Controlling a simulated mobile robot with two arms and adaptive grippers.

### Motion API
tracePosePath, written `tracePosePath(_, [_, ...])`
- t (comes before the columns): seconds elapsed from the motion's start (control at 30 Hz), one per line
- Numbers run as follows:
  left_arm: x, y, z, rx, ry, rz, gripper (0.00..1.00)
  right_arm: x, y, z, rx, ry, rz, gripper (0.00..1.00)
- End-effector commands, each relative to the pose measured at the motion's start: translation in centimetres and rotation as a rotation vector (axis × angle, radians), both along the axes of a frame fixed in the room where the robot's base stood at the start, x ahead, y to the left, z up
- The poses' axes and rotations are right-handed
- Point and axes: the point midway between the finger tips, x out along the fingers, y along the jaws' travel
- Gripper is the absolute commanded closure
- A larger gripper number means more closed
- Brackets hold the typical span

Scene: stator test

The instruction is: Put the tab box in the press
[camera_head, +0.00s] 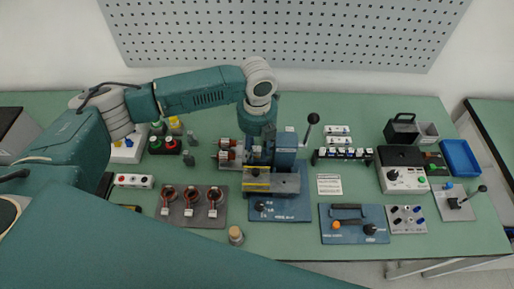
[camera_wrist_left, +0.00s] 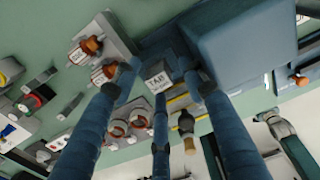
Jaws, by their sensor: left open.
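The tab box (camera_wrist_left: 158,82), a small light-grey block marked "TAB", shows between the fingers of my left gripper (camera_wrist_left: 158,90) in the left wrist view. The fingers are spread around it; I cannot tell whether any touches it. In the head view, my left gripper (camera_head: 258,155) points down over the left part of the press, and the tab box cannot be made out there. The press (camera_head: 286,152) is a blue machine with a black-knobbed lever and a base plate, near the table's middle. My right gripper is not in view.
A plate with several round coil parts (camera_head: 192,207) lies front left. A blue panel with handles (camera_head: 354,223) lies front right, and a row of small blocks (camera_head: 343,155) stands right of the press lever.

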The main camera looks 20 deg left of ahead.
Motion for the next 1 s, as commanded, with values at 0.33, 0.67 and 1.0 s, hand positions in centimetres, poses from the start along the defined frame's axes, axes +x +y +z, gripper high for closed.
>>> tracePosePath(0.33, [0.2, 0.0, 6.8, -0.002, -0.005, 0.000, 0.58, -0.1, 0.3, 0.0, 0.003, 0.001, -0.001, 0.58])
tracePosePath(0.67, [0.1, 0.0, 11.2, -0.001, -0.001, 0.001, 0.58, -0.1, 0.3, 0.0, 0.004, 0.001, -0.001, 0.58])
tracePosePath(1.0, [0.0, -0.1, 11.5, -0.001, 0.000, 0.000, 0.58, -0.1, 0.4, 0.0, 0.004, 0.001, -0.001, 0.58])
